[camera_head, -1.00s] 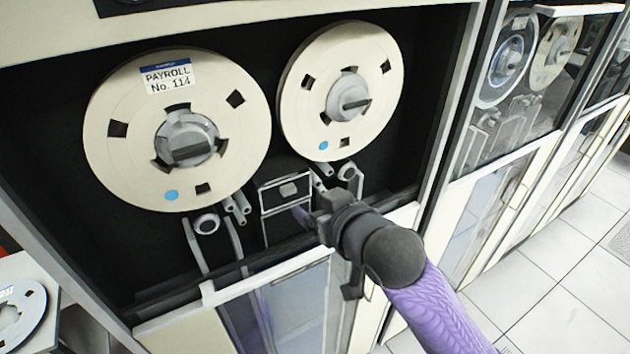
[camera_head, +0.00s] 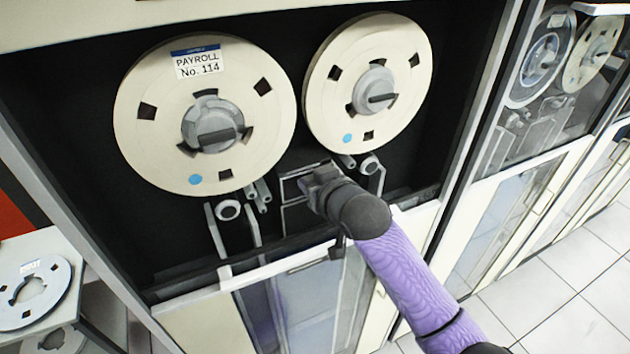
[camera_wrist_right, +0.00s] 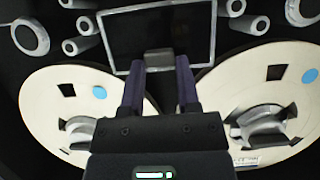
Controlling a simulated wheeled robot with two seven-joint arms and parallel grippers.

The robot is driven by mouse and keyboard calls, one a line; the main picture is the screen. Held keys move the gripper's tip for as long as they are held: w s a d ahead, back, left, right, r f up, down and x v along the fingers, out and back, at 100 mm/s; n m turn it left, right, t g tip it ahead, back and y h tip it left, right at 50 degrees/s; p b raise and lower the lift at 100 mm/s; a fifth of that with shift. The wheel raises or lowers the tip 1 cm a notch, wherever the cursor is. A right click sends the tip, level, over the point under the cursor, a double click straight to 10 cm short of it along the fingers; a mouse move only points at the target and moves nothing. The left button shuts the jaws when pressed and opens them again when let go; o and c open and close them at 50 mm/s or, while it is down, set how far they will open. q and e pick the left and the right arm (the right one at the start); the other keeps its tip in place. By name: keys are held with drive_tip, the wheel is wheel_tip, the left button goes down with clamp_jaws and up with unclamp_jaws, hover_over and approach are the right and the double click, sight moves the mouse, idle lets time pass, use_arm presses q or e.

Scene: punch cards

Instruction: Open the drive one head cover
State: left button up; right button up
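The head cover (camera_head: 290,188) of the nearest tape drive is a small dark panel with a thin grey frame, low between two cream reels. It looks shut. In the right wrist view the head cover (camera_wrist_right: 120,35) fills the top middle, with a small grey knob (camera_wrist_right: 158,62) at its near edge. My right gripper (camera_head: 312,190) is in front of the cover and hides part of it, including the knob, in the head view. In the wrist view my right gripper (camera_wrist_right: 160,82) has its two dark purple fingers apart, their tips on either side of the knob; contact cannot be told. My left gripper is out of view.
The left reel (camera_head: 150,150), labelled PAYROLL No. 114, and the right reel (camera_head: 330,110) sit just above the cover. Guide rollers (camera_head: 228,210) flank it. A light ledge (camera_head: 265,272) and glass door lie below. A side table with a loose reel (camera_head: 35,290) stands at lower left.

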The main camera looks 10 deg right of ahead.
clamp_jaws()
drive_tip(key=shift+s+d+f+t+y+b, duration=0.15)
drive_tip(key=shift+s+f+t+y+b, duration=0.3)
drive_tip(key=shift+t+b, duration=1.1)
drive_tip(key=shift+s+d+f+t+y+b, duration=0.1)
drive_tip(key=shift+s+f+t+y+b, duration=0.4)
drive_tip(key=shift+b, duration=1.7)
drive_tip(key=shift+s+d+f+t+y+b, duration=0.15)
drive_tip(key=shift+s+f+t+b, duration=0.35)
drive_tip(key=shift+t+b, duration=1.15)
drive_tip(key=shift+w+g, duration=0.15)
drive_tip(key=shift+g, duration=0.15)
